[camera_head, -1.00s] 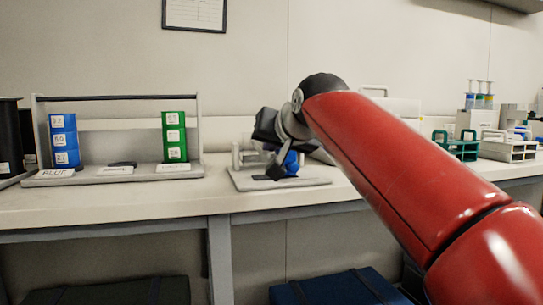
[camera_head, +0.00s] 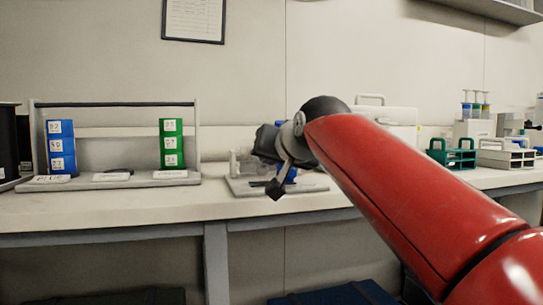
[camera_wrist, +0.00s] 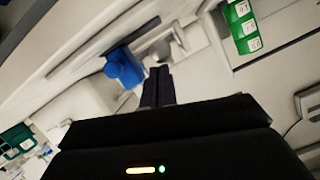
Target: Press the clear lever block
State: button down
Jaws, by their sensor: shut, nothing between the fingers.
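A small grey base plate (camera_head: 318,185) on the bench carries a clear block (camera_head: 237,162) and a blue part (camera_head: 291,174), mostly hidden behind my arm in the head view. In the wrist view the blue part (camera_wrist: 124,68) lies just left of the fingertips. I cannot clearly make out the lever. My gripper (camera_head: 275,190) hangs over the front of the plate, pointing down. In the wrist view its fingers (camera_wrist: 158,84) are together and hold nothing. Contact with the block cannot be told.
A rack (camera_head: 115,104) with blue boxes (camera_head: 61,147) and green boxes (camera_head: 171,144) stands to the left. Green (camera_head: 451,154) and white carriers (camera_head: 506,155) stand to the right. The bench (camera_head: 130,207) is clear in front of the rack.

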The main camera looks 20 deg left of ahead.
jog(key=r+v, duration=0.1)
jog(key=v, duration=1)
jog(key=shift+w+d+r, duration=0.15)
jog(key=shift+w+r, duration=0.1)
jog(key=shift+w, duration=0.1)
